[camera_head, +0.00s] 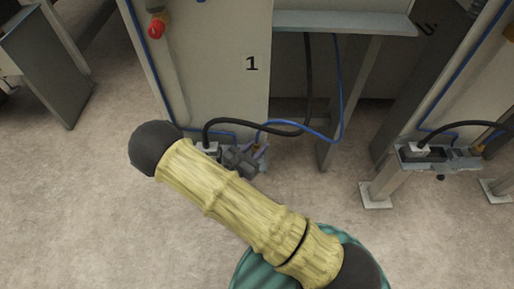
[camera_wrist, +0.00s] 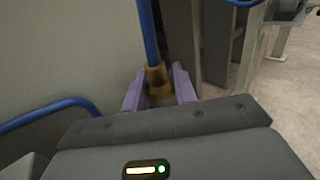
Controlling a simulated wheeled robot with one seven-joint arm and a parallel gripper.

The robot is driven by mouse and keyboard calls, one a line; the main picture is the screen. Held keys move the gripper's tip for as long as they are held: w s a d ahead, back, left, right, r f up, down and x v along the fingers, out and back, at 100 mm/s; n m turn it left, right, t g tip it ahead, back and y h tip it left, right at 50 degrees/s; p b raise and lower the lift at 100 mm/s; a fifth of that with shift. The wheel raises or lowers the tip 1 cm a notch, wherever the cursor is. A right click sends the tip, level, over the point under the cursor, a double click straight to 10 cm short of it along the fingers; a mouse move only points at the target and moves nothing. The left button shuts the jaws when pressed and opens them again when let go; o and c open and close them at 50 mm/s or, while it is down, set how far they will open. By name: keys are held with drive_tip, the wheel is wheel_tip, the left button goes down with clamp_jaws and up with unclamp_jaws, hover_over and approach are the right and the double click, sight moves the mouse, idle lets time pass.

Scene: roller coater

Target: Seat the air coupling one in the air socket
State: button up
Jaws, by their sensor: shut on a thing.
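The air coupling (camera_wrist: 158,78) is a brass-coloured fitting on the end of a blue hose (camera_wrist: 148,30). In the wrist view it stands between the two purple fingers of my gripper (camera_wrist: 158,92), which is shut on it. In the head view my gripper (camera_head: 250,158) is small and partly behind my yellow-sleeved arm, beside the machine marked 1. The coupling shows there only as a small brass spot at the fingers. The air socket cannot be made out; my gripper and arm cover the area under the coupling.
A black cable ends in a grey plug (camera_head: 208,148) just left of my gripper. The cable and blue hose loop close above it. The machine panel (camera_head: 225,75) stands behind. A similar station with a connector box (camera_head: 440,158) is at the right. Bare floor lies left.

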sight(255, 148)
drive_tip(key=r, duration=0.2)
drive_tip(key=r+p, duration=0.1)
drive_tip(key=shift+s+a+r, duration=0.1)
drive_tip(key=shift+s+a, duration=0.15)
drive_tip(key=shift+a, duration=0.05)
drive_tip(key=p+v, duration=0.1)
drive_tip(key=v, duration=1.6)
drive_tip(key=shift+p, duration=0.35)
drive_tip(key=shift+a, duration=0.1)
